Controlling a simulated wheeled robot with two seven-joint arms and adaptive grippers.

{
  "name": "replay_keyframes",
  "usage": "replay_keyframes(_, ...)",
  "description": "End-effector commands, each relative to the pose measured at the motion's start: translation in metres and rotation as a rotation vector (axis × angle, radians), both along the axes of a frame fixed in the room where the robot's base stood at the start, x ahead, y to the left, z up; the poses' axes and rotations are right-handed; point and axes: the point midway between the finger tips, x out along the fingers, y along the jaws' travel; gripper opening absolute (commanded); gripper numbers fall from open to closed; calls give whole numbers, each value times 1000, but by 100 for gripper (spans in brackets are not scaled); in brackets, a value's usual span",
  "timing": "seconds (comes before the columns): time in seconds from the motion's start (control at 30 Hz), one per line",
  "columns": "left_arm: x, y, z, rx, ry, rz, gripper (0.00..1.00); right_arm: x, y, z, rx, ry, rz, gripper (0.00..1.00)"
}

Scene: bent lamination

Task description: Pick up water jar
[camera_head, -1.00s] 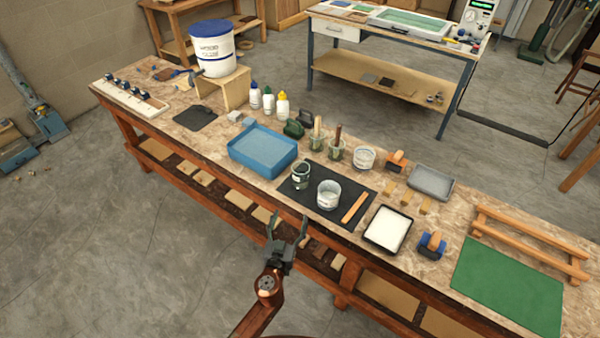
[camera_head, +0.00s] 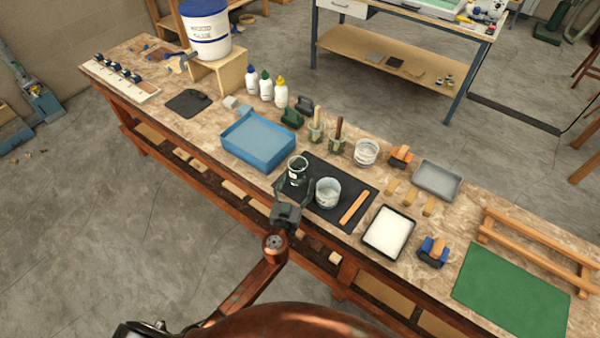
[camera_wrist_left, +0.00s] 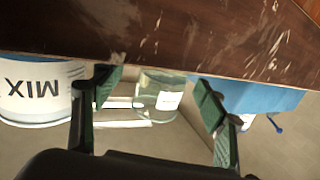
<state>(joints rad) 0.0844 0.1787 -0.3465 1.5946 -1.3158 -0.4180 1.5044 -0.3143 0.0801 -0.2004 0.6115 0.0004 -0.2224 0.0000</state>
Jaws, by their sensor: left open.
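A small clear glass jar (camera_head: 298,172) with a greenish tint stands on the dark mat (camera_head: 350,192) on the bench. It also shows in the left wrist view (camera_wrist_left: 158,92), upside down, with a pale label, between my fingers. My left gripper (camera_head: 294,191) is open at the near side of this jar, its fingers spread to either side. In the left wrist view the open fingers (camera_wrist_left: 155,92) show no clear contact with the jar. My right gripper is not in view.
A clear cup (camera_head: 327,194) stands close right of the jar; in the left wrist view it reads MIX (camera_wrist_left: 38,92). A blue tray (camera_head: 258,145) lies behind left. A wooden stick (camera_head: 354,208) and white-filled tray (camera_head: 388,231) lie to the right.

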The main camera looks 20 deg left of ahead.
Motion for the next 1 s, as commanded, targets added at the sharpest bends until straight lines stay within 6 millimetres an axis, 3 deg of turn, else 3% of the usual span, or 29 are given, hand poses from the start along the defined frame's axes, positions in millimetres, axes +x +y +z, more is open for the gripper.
replay_keyframes(0.23, 36, 7, 0, 2, -1, 0, 66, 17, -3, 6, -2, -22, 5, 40)
replay_keyframes(0.4, 43, 7, -1, 1, 0, -1, 66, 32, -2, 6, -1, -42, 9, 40)
replay_keyframes(0.57, 43, 6, -1, 1, 0, -2, 66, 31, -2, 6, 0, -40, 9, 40)
replay_keyframes(1.0, 43, 5, -1, 0, 0, -3, 36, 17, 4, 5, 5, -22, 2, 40)
